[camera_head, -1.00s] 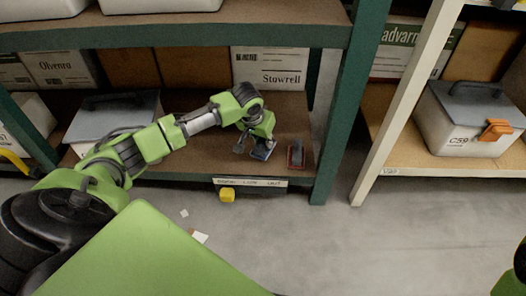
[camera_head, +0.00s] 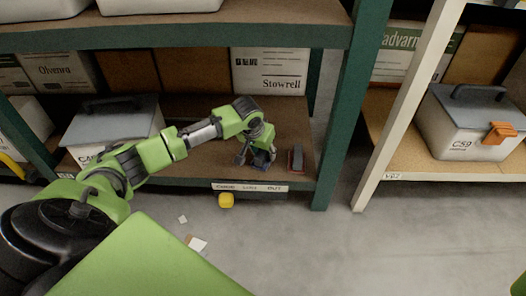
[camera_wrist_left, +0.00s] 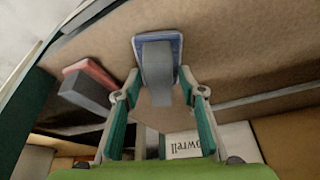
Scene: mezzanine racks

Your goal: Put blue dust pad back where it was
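The blue dust pad (camera_head: 261,163), with a grey handle, is on the lower shelf near its front edge. In the left wrist view the blue pad (camera_wrist_left: 158,38) is straight ahead, its handle reaching back between my fingers. My left gripper (camera_head: 256,156) is at the pad; in the wrist view its fingers (camera_wrist_left: 158,82) stand apart on either side of the handle, with narrow gaps showing. A red pad (camera_head: 297,158) with a dark grey handle is just right of the blue one, also in the wrist view (camera_wrist_left: 92,72). My right gripper is not in view.
A lidded grey box (camera_head: 112,125) stands left, under my arm. The Stowrell carton (camera_head: 270,70) is behind. A green post (camera_head: 345,110) bounds the bay at right.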

